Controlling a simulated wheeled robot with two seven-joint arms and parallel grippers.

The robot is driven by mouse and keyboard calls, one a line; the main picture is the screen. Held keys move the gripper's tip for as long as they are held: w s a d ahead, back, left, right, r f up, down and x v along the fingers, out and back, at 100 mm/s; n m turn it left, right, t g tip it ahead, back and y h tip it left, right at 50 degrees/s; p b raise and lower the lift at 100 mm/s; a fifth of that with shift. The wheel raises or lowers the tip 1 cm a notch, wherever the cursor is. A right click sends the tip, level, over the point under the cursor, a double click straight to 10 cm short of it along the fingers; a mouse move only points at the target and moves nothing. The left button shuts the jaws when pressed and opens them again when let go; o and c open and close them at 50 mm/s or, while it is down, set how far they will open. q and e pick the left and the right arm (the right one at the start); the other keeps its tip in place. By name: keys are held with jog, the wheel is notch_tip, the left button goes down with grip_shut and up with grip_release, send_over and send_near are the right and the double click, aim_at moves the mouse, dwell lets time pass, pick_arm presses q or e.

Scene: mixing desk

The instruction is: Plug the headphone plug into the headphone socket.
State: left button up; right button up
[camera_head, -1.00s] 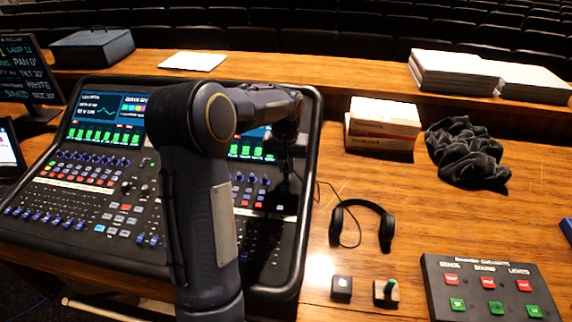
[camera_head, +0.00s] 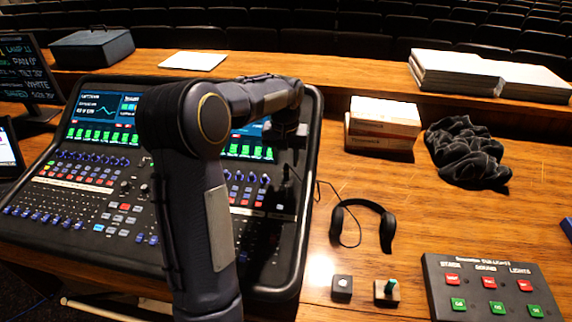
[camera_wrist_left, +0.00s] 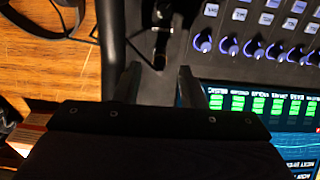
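The headphones (camera_head: 362,222) lie on the desk right of the mixing console (camera_head: 270,262). Their thin black cable (camera_head: 319,190) runs toward the console's right edge. My left gripper (camera_head: 288,160) is over the console's upper right part, small and dark there. In the left wrist view its two fingers (camera_wrist_left: 159,88) are apart with nothing clearly between them. A dark upright piece with a pale ring (camera_wrist_left: 161,38), seemingly the plug, stands just beyond the fingertips on the black console surface. I cannot tell whether it sits in the socket; the socket is not distinguishable. My right gripper is not in view.
Boxes (camera_head: 382,125) and a crumpled black cloth (camera_head: 466,152) lie behind the headphones. A button panel (camera_head: 490,290), a small black switch block (camera_head: 342,287) and a green-lever block (camera_head: 387,291) are at front right. Console knobs (camera_wrist_left: 228,46) are close beside the gripper.

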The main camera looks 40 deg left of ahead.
pick_arm(q)
jog(key=shift+s+d+r, duration=0.1)
jog(key=shift+s+r, duration=0.05)
jog(key=shift+r, duration=1)
jog(key=shift+s+r, duration=0.1)
jog(key=shift+r, duration=1.05)
